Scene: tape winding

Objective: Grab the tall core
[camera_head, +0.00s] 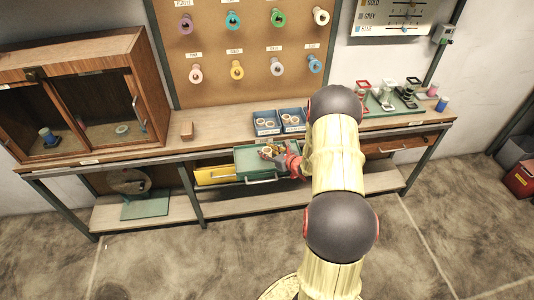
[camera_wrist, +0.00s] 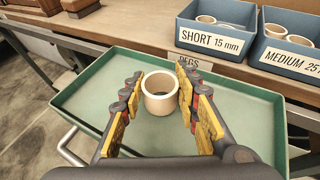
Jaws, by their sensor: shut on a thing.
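A cream ring-shaped core (camera_wrist: 161,104) stands upright with its open end up, between the yellow-padded fingers of my gripper (camera_wrist: 160,80). My gripper is shut on it, one finger on each side. The core is over the green drawer (camera_wrist: 85,88); whether its bottom touches the drawer floor I cannot tell. In the head view, my red and dark gripper (camera_head: 276,150) is over the same pulled-out green drawer (camera_head: 247,158), and the core (camera_head: 267,151) shows only small there.
Blue bins labelled "SHORT 15 mm" (camera_wrist: 208,40) and "MEDIUM" (camera_wrist: 284,58) stand on the bench just behind the drawer, with rings inside. A yellow drawer (camera_head: 214,175) is open to the left. Wooden cabinet (camera_head: 150,88) at left; spools hang on the pegboard (camera_head: 215,48).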

